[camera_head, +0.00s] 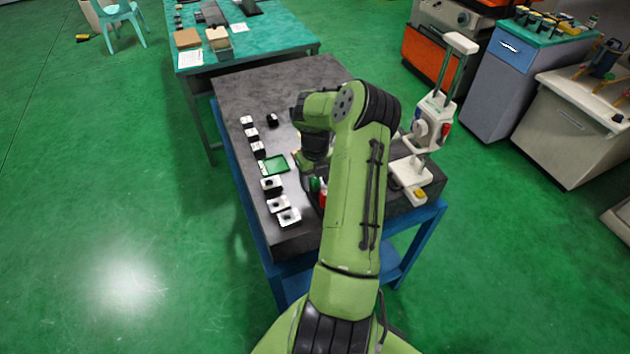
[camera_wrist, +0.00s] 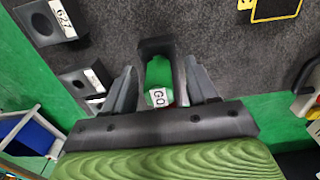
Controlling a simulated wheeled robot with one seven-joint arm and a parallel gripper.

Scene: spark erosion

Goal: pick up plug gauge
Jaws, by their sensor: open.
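The plug gauge (camera_wrist: 160,74) shows in the wrist view as a green body with a white "GO" label and a little red beside it. A dark frame-like part stands around its far side. In the head view its green end (camera_head: 315,185) and red end (camera_head: 323,196) show just left of my forearm. My gripper (camera_wrist: 160,85) is open, with one finger on each side of the gauge and visible gaps between. I cannot tell how far above the gauge the fingers are. In the head view the fingers are mostly hidden by my arm.
Several dark blocks with white labels (camera_head: 278,204) line the left side of the dark bench top (camera_head: 285,85). A green tray (camera_head: 274,165) lies among them. A pale upright instrument (camera_head: 432,125) stands at the right edge. The bench's far end is clear.

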